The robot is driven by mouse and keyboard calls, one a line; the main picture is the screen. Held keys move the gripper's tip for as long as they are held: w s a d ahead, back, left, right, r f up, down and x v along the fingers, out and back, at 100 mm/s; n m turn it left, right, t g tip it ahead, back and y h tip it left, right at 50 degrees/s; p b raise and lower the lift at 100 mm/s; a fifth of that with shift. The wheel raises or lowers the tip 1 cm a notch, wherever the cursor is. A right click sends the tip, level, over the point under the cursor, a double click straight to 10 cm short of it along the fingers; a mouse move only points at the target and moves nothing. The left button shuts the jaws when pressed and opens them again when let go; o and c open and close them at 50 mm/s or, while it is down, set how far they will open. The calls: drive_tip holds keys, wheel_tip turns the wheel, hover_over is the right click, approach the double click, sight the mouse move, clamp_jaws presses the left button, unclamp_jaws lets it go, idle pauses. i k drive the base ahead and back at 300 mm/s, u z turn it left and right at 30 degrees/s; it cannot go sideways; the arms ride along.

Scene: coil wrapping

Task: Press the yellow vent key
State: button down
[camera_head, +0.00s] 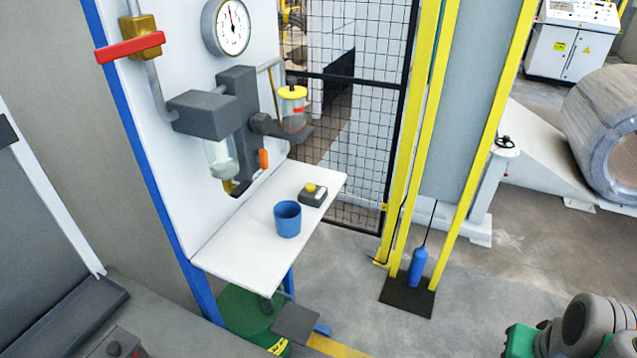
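A small black box (313,197) with a round yellow button (310,188) on top sits on the white shelf (240,262), near its right end. This yellow button looks like the vent key, but no label is readable. Nothing touches it. Grey rounded parts at the bottom right corner look like links of my arm, far from the shelf. No gripper fingers can be made out, so my gripper is not in view.
A blue cup (288,219) stands just left of the black box. A gauge (231,27), a red-handled valve (130,47) and a yellow-capped jar (293,105) are on the panel above. Yellow posts (412,150) and a mesh fence (350,110) stand right of the shelf.

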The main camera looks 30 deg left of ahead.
sight(309, 187)
drive_tip(key=u, duration=0.05)
drive_tip(key=i, duration=1.55)
drive_tip(key=u, duration=4.65)
